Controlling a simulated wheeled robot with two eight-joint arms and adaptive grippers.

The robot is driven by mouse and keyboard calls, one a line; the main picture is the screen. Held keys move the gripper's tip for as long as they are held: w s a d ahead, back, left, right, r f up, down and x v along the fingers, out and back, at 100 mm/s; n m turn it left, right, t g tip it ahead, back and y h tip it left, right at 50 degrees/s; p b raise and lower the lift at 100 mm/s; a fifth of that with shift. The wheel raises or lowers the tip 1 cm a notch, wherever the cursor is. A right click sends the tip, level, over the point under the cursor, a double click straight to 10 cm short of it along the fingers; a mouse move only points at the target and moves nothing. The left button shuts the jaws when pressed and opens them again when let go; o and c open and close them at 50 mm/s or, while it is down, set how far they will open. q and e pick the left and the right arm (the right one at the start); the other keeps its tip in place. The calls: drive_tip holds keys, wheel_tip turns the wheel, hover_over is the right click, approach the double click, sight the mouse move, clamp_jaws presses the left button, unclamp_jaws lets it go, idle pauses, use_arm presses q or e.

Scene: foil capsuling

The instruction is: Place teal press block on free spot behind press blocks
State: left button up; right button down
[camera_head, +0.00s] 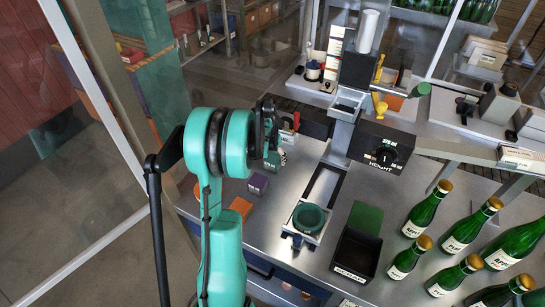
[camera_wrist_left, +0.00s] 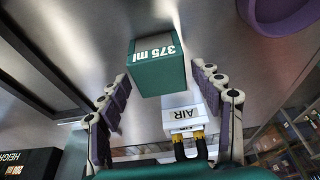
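The teal press block (camera_head: 272,161), marked "375 ml" in the left wrist view (camera_wrist_left: 158,72), stands on the metal bench behind the purple press block (camera_head: 258,184). An orange press block (camera_head: 241,207) is nearer the front. My left gripper (camera_head: 268,135) is at the teal block, partly covering the area around it in the head view. In the left wrist view its fingers (camera_wrist_left: 160,88) are spread, one on each side of the block, with a visible gap at the right finger. My right gripper is not in view.
A white AIR unit (camera_wrist_left: 181,115) with yellow-and-black fittings is close to the teal block. The height press (camera_head: 380,148), a green ring in a holder (camera_head: 309,217) and a black bin (camera_head: 356,254) stand to the right. Several bottles (camera_head: 427,208) stand farther right.

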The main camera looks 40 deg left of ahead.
use_arm(q)
drive_tip(key=shift+r, duration=0.2)
drive_tip(key=shift+r, duration=0.3)
drive_tip(key=a+p+v, duration=0.1)
drive_tip(key=p+v, duration=0.1)
drive_tip(key=v, duration=1)
drive_tip(key=s+d+r, duration=0.1)
drive_tip(key=d+r, duration=0.2)
drive_tip(key=d, duration=0.8)
drive_tip(key=s+d+m+t, duration=0.1)
drive_tip(key=s+d+t, duration=0.1)
drive_tip(key=s+d, duration=0.4)
drive_tip(key=s+d+m+t, duration=0.2)
drive_tip(key=s+d, duration=0.5)
drive_tip(key=d, duration=0.8)
drive_tip(key=shift+r+h, duration=0.3)
drive_tip(key=shift+h, duration=0.1)
drive_tip(key=shift+s, duration=0.1)
